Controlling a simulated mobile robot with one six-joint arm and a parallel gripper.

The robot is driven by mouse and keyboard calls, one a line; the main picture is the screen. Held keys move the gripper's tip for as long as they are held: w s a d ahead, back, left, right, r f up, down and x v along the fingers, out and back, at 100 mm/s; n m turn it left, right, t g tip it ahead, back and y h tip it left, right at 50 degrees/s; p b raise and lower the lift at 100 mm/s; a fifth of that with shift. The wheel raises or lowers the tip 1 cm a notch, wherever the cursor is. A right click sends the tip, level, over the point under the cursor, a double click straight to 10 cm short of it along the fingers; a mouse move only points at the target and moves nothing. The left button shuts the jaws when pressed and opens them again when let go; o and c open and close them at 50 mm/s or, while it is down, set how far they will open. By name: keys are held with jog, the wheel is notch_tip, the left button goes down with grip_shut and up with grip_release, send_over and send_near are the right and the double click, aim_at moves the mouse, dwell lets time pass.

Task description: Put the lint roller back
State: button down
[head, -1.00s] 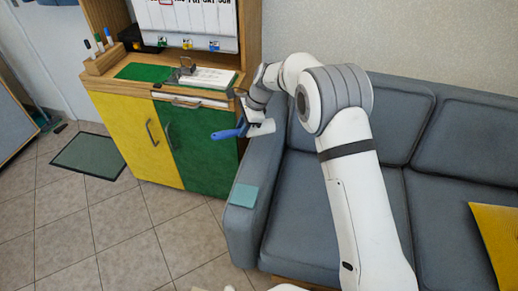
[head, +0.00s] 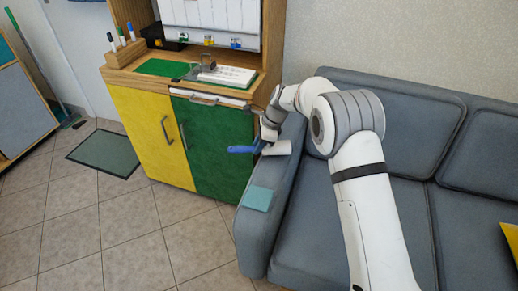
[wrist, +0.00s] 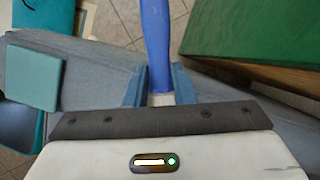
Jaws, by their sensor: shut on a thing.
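The lint roller has a blue handle (head: 243,149) and a white roller end (head: 278,148). My gripper (head: 264,141) is shut on it and holds it in the air by the sofa arm, near the green cabinet door. In the wrist view the blue handle (wrist: 156,40) points away from between my two blue-grey fingertips (wrist: 159,85); the white end is mostly hidden behind my gripper's body. A flat teal square (head: 257,198) lies on the front of the sofa arm, apart from the roller. It also shows at the left of the wrist view (wrist: 33,78).
The grey sofa (head: 330,195) fills the right side. The cabinet has a yellow door (head: 150,135) and a green door (head: 215,160); its top holds a clipboard, a green sheet and several pens. A dark mat (head: 103,152) lies on the open tiled floor at left.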

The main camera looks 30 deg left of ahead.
jog(key=shift+f, duration=0.55)
jog(key=shift+f, duration=0.15)
jog(key=c, duration=1.2)
grip_release()
jog(key=shift+c, duration=0.2)
jog(key=p+v, duration=0.2)
jog(key=v, duration=0.9)
jog(key=shift+r, duration=0.25)
jog(key=shift+w+d+r, duration=0.1)
jog(key=shift+d+r, duration=0.05)
jog(key=shift+r, duration=0.2)
